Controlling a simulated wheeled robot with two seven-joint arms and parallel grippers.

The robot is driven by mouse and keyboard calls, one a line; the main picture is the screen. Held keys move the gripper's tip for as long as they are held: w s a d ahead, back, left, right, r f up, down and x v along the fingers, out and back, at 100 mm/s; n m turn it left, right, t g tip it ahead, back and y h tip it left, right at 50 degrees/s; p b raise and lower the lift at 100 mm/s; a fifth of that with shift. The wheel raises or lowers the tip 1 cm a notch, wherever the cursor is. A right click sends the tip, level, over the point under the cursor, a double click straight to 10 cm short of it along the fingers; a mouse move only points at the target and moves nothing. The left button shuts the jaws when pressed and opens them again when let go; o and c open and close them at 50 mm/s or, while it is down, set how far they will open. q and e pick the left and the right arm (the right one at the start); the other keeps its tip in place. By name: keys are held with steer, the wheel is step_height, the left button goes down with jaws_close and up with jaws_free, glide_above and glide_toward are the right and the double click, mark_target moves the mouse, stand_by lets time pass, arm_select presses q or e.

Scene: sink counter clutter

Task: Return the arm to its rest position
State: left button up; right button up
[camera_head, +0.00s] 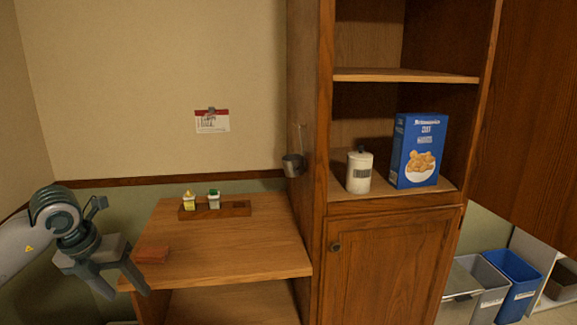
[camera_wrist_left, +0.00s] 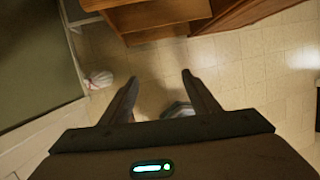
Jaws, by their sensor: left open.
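My left arm comes in from the left in the head view. Its gripper (camera_head: 122,284) is open and empty, beside the left front edge of the wooden counter (camera_head: 235,262). In the left wrist view the two fingers of the left gripper (camera_wrist_left: 156,92) are spread apart, pointing over the tiled floor (camera_wrist_left: 165,67), with nothing between the tips. My right gripper is not in view.
A tall cabinet (camera_head: 390,270) holds a white canister (camera_head: 359,170) and blue cereal box (camera_head: 419,150). Bins (camera_head: 518,284) stand at right.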

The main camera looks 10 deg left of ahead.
arm_select(q)
steer(key=w+d+f+n+t+h, duration=0.1)
steer(key=w+d+f+n+h, duration=0.25)
steer(key=d+f+h, duration=0.4)
steer(key=w+d+f+n+t+h, duration=0.2)
steer(key=w+d+f+h, duration=0.3)
steer(key=d+f, duration=0.45)
steer(key=s+a+f+n+t+y, duration=0.1)
steer(key=a+f+n+t+y, duration=0.25)
steer(key=f+n, duration=0.7)
steer(key=s+a+f+n+t+y, duration=0.2)
steer(key=f+n+t+y, duration=0.25)
steer(key=f, duration=1.15)
steer(key=s+a+f+n+g+y, duration=0.1)
steer(key=s+f+n+g+y, duration=0.5)
steer(key=s+f, duration=1.7)
steer(key=s+d+f+n+g, duration=0.1)
steer(key=s+f, duration=0.3)
steer(key=s, duration=0.6)
steer(key=s+d+f+n+g, duration=0.2)
steer(key=s+d+f+g, duration=0.1)
steer(key=s, duration=0.7)
steer(key=s+d+f+n+g, duration=0.1)
steer(key=s+d+f+g, duration=0.2)
steer(key=s, duration=0.7)
steer(key=shift+s+f+g, duration=0.3)
steer(key=shift+f, duration=0.65)
